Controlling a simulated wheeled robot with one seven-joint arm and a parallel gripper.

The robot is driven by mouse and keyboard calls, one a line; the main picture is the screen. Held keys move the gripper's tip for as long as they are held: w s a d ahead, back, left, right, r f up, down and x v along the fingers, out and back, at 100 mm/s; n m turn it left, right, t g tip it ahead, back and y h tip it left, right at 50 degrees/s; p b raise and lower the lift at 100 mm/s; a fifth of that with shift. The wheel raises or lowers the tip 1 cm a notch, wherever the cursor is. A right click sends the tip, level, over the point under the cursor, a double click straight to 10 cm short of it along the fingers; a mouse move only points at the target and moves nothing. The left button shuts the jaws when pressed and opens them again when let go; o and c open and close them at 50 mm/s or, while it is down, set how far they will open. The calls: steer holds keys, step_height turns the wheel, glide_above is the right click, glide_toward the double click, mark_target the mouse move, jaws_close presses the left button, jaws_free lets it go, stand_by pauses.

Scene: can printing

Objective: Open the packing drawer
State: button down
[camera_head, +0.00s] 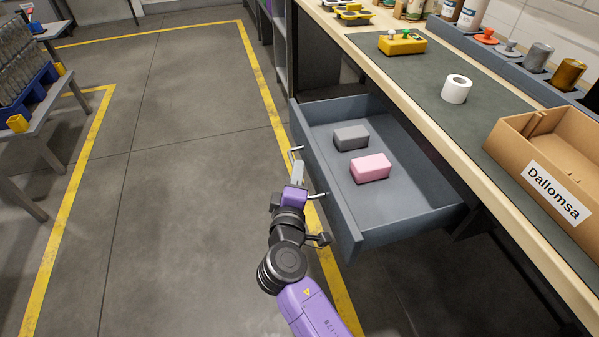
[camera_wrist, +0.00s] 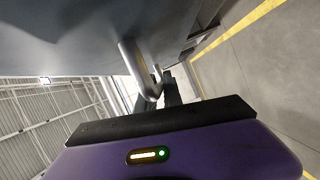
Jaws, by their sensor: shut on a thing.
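The packing drawer (camera_head: 340,203) is a blue-grey drawer under the workbench, and it stands pulled far out. A grey block (camera_head: 351,136) and a pink block (camera_head: 370,168) lie inside it. My gripper (camera_head: 297,165) is at the outer side of the drawer front, shut on the bar handle (camera_head: 295,150). In the wrist view the metal handle (camera_wrist: 134,65) runs down to the dark fingers of my gripper (camera_wrist: 167,90). The fingertips are small and partly hidden by the handle in that view.
The bench top (camera_head: 420,100) holds a yellow box with buttons (camera_head: 402,44), a white roll (camera_head: 456,89), and a cardboard box (camera_head: 510,140) labelled Dallomsa. Several cans stand along the back. A rack table (camera_head: 45,110) is at left. The floor between is clear.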

steer(key=shift+f, duration=0.15)
steer(key=c, duration=1.5)
jaws_free()
steer(key=shift+s+a+r+p, duration=0.1)
steer(key=shift+s+r+p, duration=0.05)
steer(key=shift+s, duration=1.15)
steer(key=shift+s+a+r+p, duration=0.1)
steer(key=shift+s, duration=1.2)
steer(key=shift+s+a+r+p, duration=0.1)
steer(key=shift+s+r+p, duration=0.05)
steer(key=shift+s, duration=1.15)
steer(key=shift+a, duration=0.1)
